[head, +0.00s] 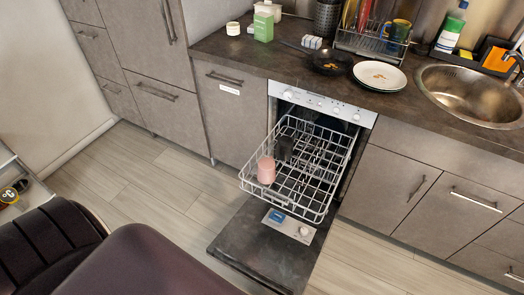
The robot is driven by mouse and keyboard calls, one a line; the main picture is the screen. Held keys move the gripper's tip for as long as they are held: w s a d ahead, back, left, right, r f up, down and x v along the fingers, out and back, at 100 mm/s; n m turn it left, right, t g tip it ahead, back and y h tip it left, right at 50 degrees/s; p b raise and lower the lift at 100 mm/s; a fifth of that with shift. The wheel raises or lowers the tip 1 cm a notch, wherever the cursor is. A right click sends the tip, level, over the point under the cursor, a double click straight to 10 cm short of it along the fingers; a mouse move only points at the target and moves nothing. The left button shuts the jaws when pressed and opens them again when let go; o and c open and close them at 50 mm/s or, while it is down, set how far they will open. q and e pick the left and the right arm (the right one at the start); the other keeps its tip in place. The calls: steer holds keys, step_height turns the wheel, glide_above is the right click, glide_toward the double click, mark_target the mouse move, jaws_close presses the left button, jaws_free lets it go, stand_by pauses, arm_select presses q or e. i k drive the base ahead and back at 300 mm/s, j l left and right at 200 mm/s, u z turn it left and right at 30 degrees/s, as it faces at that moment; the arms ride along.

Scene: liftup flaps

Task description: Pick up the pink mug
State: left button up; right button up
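The pink mug (266,170) stands in the near left part of the pulled-out white wire rack (318,210) of the dishwasher. I cannot make out its handle or tell for sure which way up it is.
The dishwasher door (255,250) is folded down under the rack, with a blue tablet in its dispenser. The countertop (235,52) holds a pan (330,62), a white plate (380,75) and a dish rack. Wooden floor is clear left of the door.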

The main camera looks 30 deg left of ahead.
mark_target(266, 168)
steer(key=u, duration=0.8)
